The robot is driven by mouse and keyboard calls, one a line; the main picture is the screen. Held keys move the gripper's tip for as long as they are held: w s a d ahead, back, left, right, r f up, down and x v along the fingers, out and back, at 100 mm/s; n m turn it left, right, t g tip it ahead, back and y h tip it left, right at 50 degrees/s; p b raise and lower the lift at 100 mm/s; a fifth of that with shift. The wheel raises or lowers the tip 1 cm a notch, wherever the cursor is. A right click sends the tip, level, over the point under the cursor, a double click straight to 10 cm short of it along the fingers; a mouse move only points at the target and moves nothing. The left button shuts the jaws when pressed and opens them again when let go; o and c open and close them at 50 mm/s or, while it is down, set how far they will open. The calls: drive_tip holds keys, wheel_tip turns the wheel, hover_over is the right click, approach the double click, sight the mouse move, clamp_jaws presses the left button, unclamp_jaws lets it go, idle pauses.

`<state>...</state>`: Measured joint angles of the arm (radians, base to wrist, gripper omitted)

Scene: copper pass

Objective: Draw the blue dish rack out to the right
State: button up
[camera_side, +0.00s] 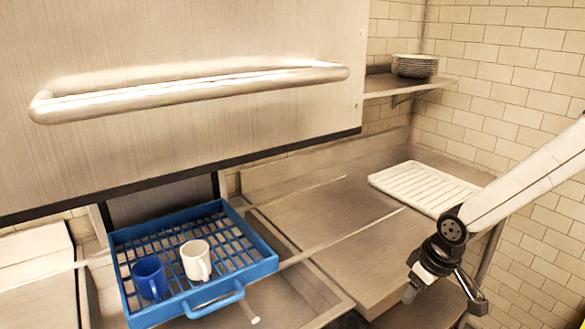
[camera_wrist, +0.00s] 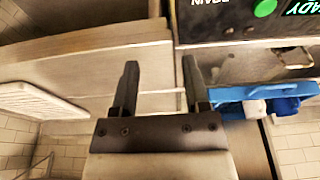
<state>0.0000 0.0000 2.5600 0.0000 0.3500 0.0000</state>
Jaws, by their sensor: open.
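The blue dish rack (camera_side: 258,271) sits at the left in the side view, on rails below the raised steel hood, with a loop handle (camera_side: 215,301) on its near side. A blue mug (camera_side: 149,278) and a white mug (camera_side: 195,260) stand in it. In the wrist view the rack (camera_wrist: 232,94) is at the right, partly cut off, with the white mug (camera_wrist: 255,109) and blue mug (camera_wrist: 286,106). My gripper (camera_side: 441,296) is well to the right of the rack in the side view, apart from it. Its fingers (camera_wrist: 160,65) are spread and empty in the wrist view.
The hood (camera_side: 200,45) with its long bar handle (camera_side: 190,91) hangs above the rack. A steel counter (camera_side: 335,215) lies to the right, clear up to a white ribbed drainboard (camera_side: 425,187). Stacked plates (camera_side: 414,66) stand on a wall shelf (camera_side: 420,87).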

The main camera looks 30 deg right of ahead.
drive_tip(key=shift+c, duration=0.2)
drive_tip(key=w+a+f+m+t+y, duration=0.1)
drive_tip(key=w+a+m+t, duration=0.25)
drive_tip(key=w+a, duration=0.55)
drive_tip(key=m+t+h, duration=0.1)
drive_tip(key=m+t, duration=0.9)
drive_tip(key=m, duration=0.5)
approach(219, 307)
drive_tip(key=w, duration=0.3)
drive_tip(key=shift+f+n+g, duration=0.15)
drive_tip(key=shift+n+g, duration=0.1)
drive_tip(key=shift+w, duration=0.1)
drive_tip(key=shift+x, duration=3.75)
clamp_jaws()
